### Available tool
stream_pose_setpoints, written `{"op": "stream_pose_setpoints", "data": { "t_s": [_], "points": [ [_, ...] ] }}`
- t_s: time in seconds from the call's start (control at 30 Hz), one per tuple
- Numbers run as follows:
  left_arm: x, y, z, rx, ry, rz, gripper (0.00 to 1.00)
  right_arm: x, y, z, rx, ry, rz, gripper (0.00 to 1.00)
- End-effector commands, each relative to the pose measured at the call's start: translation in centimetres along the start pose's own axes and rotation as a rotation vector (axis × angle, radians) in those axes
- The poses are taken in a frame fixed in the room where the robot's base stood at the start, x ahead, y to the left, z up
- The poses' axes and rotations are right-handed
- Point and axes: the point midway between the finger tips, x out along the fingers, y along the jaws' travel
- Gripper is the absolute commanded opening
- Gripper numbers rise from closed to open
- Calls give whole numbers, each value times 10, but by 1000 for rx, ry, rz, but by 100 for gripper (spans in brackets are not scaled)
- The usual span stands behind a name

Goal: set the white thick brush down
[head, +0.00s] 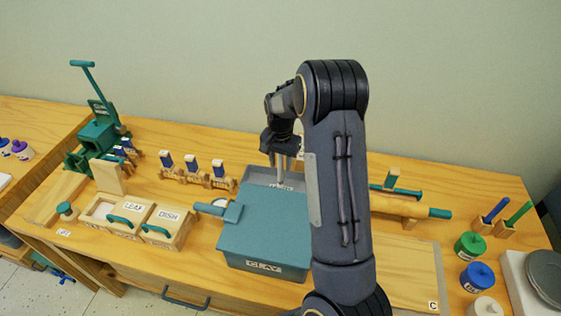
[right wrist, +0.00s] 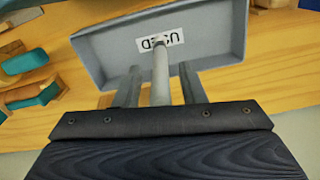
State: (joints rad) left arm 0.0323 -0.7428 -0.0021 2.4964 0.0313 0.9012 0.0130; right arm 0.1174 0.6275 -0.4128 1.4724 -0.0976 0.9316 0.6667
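The white thick brush (right wrist: 160,75) shows in the right wrist view as a pale rod between my right fingers, its far end over the "USED" label. The grey tray (right wrist: 215,30) with that label lies beneath; in the head view the tray (head: 258,175) is behind the teal clay box. My right gripper (right wrist: 158,88) points down at the tray, and in the head view it (head: 281,165) is over it. A gap shows on each side of the brush, so the fingers look open around it. Whether the brush touches the tray floor is unclear. My left gripper is out of view.
The teal clay box (head: 262,265) stands just in front of the tray. Left are wooden lidded boxes (head: 140,222), small blue-topped stamps (head: 190,165) and a teal press (head: 98,135). A rolling pin (head: 398,206) lies right, partly behind my arm; paint jars (head: 477,275) stand further right.

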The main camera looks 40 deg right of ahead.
Motion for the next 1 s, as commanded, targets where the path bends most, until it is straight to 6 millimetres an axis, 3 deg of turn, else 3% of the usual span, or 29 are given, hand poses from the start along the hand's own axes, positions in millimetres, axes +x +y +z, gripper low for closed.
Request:
{"op": "stream_pose_setpoints", "data": {
  "t_s": [0.17, 0.5, 0.77, 0.87, 1.0],
  "points": [
    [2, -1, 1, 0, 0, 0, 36, -25, -1, -1, 0, 4, -5, 37],
    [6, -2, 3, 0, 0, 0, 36, -96, 0, -1, 0, 4, -4, 37],
    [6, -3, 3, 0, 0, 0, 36, -123, 2, 3, -8, -2, -13, 37],
    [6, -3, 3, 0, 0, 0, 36, -136, 10, 20, -54, -17, -68, 37],
    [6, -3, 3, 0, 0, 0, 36, -162, 32, 77, -208, -35, -223, 37]
  ]
}}
